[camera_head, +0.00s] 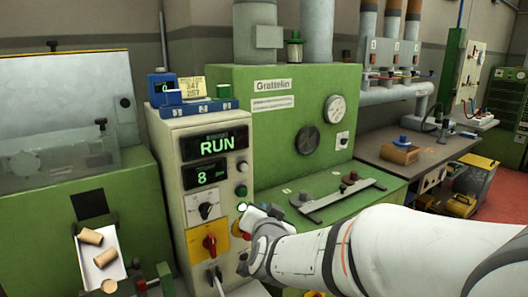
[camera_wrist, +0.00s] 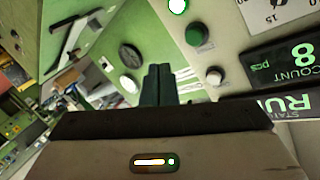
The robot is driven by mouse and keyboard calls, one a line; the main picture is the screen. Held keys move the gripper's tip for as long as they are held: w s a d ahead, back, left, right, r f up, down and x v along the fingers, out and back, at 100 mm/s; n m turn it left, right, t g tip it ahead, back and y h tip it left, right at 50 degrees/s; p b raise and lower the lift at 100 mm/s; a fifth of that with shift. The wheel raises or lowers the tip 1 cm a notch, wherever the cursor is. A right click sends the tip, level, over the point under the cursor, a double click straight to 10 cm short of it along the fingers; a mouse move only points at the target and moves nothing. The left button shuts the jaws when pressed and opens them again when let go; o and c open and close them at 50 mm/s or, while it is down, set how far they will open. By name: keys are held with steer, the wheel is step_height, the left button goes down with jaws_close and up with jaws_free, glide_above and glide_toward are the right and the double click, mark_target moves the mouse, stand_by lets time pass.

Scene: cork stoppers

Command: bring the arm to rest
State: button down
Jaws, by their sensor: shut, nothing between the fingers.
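My gripper (camera_wrist: 160,72) shows in the wrist view with its two dark fingers together and nothing between them. In the head view my white arm reaches in from the right, and its wrist end is in front of the lower right part of the control panel (camera_head: 176,190). The fingertips are hard to make out there. The panel's displays read RUN (camera_head: 217,144) and 8 (camera_head: 204,174).
A red rotary switch (camera_head: 210,243) is on the panel left of my wrist. Cork stoppers (camera_head: 90,236) lie on a pale chute at the lower left. The green Grattelin machine (camera_head: 305,85) stands behind, with a metal bar (camera_head: 335,200) on its ledge. A workbench (camera_head: 420,160) is at the right.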

steer(key=s+d+n+g+p, duration=0.2)
steer(key=s+d+g+p, duration=0.2)
steer(key=s, duration=0.8)
steer(key=s+d+f+n+g+h+p, duration=0.1)
steer(key=s+d+n+g+p, duration=0.2)
steer(key=s+d+g, duration=0.6)
steer(key=s+d+p, duration=0.1)
steer(key=s+d, duration=0.1)
steer(key=shift+s+d, duration=0.3)
steer(key=shift+s, duration=0.05)
stand_by(1.9)
